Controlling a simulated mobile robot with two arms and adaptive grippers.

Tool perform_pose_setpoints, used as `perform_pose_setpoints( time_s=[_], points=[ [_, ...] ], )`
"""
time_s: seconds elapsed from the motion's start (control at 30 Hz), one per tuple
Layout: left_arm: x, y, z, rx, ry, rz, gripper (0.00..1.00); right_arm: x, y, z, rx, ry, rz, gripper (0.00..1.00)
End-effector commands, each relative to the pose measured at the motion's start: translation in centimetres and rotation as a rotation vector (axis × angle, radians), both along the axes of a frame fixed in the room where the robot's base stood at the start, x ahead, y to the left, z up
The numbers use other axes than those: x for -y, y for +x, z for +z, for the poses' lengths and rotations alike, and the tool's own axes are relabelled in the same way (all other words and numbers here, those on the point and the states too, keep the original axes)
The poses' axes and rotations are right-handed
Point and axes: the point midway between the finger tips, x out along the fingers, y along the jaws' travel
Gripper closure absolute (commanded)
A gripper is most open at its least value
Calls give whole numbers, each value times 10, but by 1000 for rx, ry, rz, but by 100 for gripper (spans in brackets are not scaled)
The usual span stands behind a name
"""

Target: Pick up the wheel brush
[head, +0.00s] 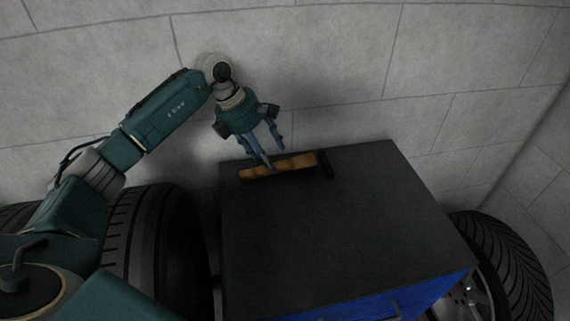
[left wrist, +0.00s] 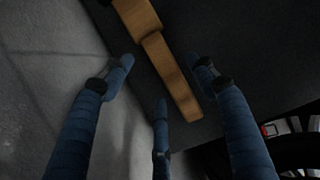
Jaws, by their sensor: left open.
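The wheel brush (head: 290,165) lies near the far edge of the dark cabinet top (head: 330,230). It has a wooden handle and a dark head at its right end. My left gripper (head: 270,156) is open above the handle, its blue fingers pointing down. In the left wrist view the brush handle (left wrist: 168,62) runs between the spread fingers of my left gripper (left wrist: 163,85). I cannot tell whether any finger touches it. My right gripper is not in view.
A grey block wall (head: 320,60) stands behind the cabinet. Large tyres stand at the left (head: 160,250) and at the right (head: 505,265) of it. The cabinet has a blue front (head: 420,298) with a handle. The rest of its top is clear.

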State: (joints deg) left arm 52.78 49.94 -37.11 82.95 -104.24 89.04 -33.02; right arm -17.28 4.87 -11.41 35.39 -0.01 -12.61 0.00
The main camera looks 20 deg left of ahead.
Motion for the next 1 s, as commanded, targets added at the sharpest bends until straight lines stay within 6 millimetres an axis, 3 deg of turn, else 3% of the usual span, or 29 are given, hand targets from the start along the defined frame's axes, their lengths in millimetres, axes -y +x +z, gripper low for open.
perform_pose_setpoints(
  time_s=[0.07, 0.27, 0.77, 0.87, 1.0],
  points=[
    [6, 2, -9, -5, -3, -1, 43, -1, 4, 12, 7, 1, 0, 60],
    [11, 7, -28, -1, -1, 0, 43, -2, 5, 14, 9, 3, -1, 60],
    [11, 8, -31, 1, -1, 0, 43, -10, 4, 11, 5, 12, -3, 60],
    [11, 8, -31, 1, -1, 0, 57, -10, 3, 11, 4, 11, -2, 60],
    [11, 7, -32, -2, 0, -1, 85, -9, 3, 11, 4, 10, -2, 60]
  ],
)
